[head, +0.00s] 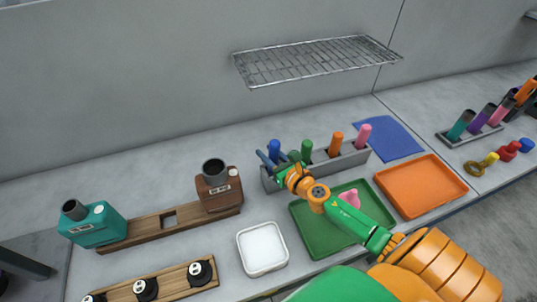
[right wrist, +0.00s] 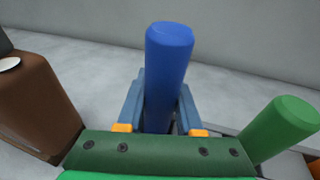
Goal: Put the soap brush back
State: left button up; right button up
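A grey rack (head: 318,168) near the back of the counter holds upright handles: blue (head: 274,150), green (head: 307,149), orange (head: 336,141) and pink (head: 364,133). I cannot tell which is the soap brush, as only the handles show. My right gripper (head: 268,158) is at the rack's left end, its fingers on either side of the blue handle. In the right wrist view the blue handle (right wrist: 167,80) stands between the fingers, with a narrow gap by the right one, so the gripper looks open. The green handle (right wrist: 281,128) is to its right. My left gripper is not in view.
A green tray (head: 310,238) with a pink item (head: 349,198) lies under my right arm. An orange tray (head: 430,184) and blue mat (head: 388,138) are to the right. A brown dispenser (head: 218,186) and white dish (head: 262,248) are left. A wire shelf (head: 315,60) hangs above.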

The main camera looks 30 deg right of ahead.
jog(key=o, duration=0.3)
jog(key=shift+r, duration=0.2)
jog(key=shift+o, duration=0.7)
jog(key=shift+a+r, duration=0.2)
jog(key=shift+a, duration=0.1)
jog(key=shift+d, duration=0.1)
jog(key=shift+s+d, duration=0.1)
jog(key=shift+s, duration=0.25)
jog(key=s+r+b, duration=0.1)
jog(key=s+r, duration=0.1)
jog(key=s, duration=0.9)
jog(key=shift+b, duration=0.4)
jog(key=shift+s, duration=0.1)
